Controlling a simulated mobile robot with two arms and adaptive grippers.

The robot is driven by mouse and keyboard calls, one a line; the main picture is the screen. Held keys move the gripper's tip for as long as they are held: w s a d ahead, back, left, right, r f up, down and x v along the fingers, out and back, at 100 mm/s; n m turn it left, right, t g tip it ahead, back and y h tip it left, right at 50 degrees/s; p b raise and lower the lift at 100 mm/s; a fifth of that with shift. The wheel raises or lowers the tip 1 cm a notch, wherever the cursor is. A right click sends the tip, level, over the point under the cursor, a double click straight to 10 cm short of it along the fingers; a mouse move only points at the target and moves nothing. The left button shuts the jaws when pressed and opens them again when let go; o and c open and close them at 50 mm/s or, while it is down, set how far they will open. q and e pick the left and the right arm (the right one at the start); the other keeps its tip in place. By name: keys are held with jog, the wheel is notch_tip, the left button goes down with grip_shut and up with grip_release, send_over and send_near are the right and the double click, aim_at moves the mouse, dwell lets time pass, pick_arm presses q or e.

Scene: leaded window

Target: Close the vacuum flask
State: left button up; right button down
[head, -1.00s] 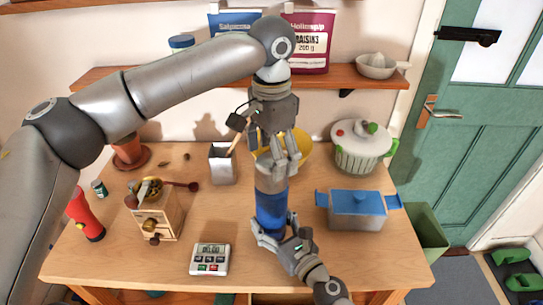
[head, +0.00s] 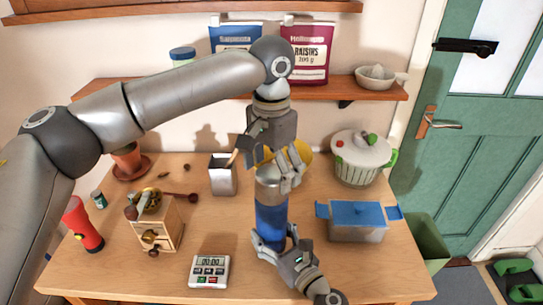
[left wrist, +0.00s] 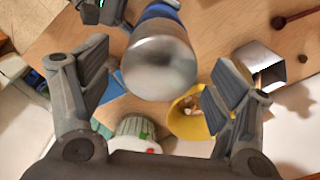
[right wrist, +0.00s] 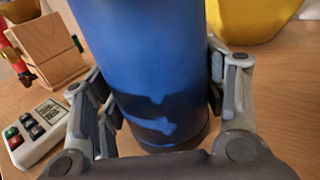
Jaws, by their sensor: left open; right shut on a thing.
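The vacuum flask (head: 270,220) stands upright near the middle of the table, with a blue body and a silver top (head: 267,180). In the left wrist view the rounded silver top (left wrist: 158,70) sits over the blue body, between my spread fingers. I cannot tell whether it is screwed tight. My left gripper (head: 282,178) is open above and around the top, coming from above. My right gripper (head: 270,240) is shut on the lower part of the blue body; the right wrist view shows the body (right wrist: 150,60) between its fingers.
A yellow bowl (head: 297,157) is close behind the flask. A blue-lidded box (head: 357,220) and white pot (head: 360,160) are to the right. A metal holder (head: 222,175), coffee grinder (head: 155,225) and timer (head: 209,271) are to the left. A shelf (head: 345,89) runs behind.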

pick_arm(q)
jog(key=shift+f, duration=2.1)
jog(key=c, duration=1.1)
jog(key=o, duration=1.2)
jog(key=shift+r, duration=0.1)
notch_tip(320, 180, up, 12)
jog(key=shift+f, duration=0.1)
